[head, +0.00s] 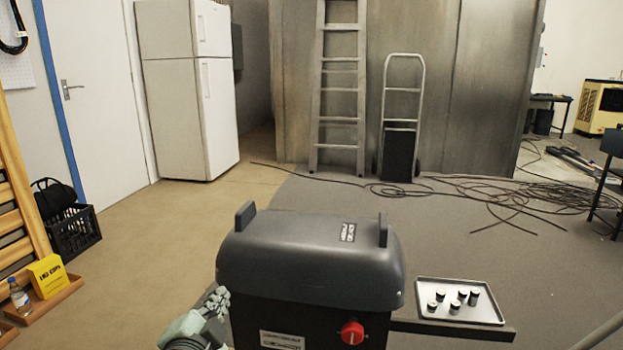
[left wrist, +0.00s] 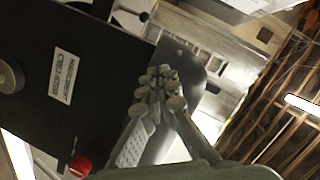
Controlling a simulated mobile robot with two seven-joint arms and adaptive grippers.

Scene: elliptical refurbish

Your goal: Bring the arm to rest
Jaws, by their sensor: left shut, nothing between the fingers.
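My left gripper (head: 217,303) is low in the head view, beside the left front corner of a dark grill-like unit (head: 310,258). Its fingers are together and hold nothing. In the left wrist view the gripper's closed fingertips (left wrist: 160,85) are in the middle, with the unit's dark front panel (left wrist: 75,75) on the left. I cannot tell whether the gripper touches the unit. The unit's rounded lid is down. A red knob (head: 352,333) is on its front, and it also shows in the left wrist view (left wrist: 80,166). My right gripper is not in view.
A metal tray (head: 488,312) with several small dark cylinders sits on the unit's right side shelf (head: 450,331). Loose cables (head: 500,190), a hand truck (head: 401,120) and a ladder (head: 340,90) are behind. The floor at left is mostly clear.

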